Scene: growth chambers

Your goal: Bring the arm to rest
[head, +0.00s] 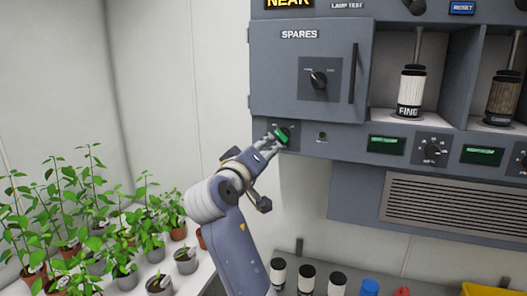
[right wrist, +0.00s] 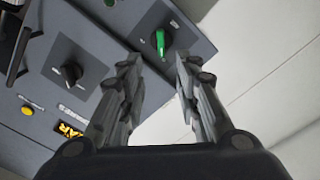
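My right gripper (head: 267,147) is raised to the lower left corner of the grey wall cabinet, just in front of a green-handled knob (head: 281,135). In the right wrist view its two fingers (right wrist: 157,62) stand apart with nothing between them. The green knob (right wrist: 160,41) shows just beyond the fingertips, in line with the gap. I cannot tell if a fingertip touches it. My right arm (head: 236,232) reaches up from the bottom of the head view. My left gripper is not in view.
The spares door (head: 283,81) above is shut and has a black knob (head: 318,79). Open bays to its right hold a cylinder marked fine (head: 411,88). Potted plants (head: 125,252) stand at lower left. Several black-capped jars (head: 307,277) and a blue-capped bottle (head: 369,288) stand below.

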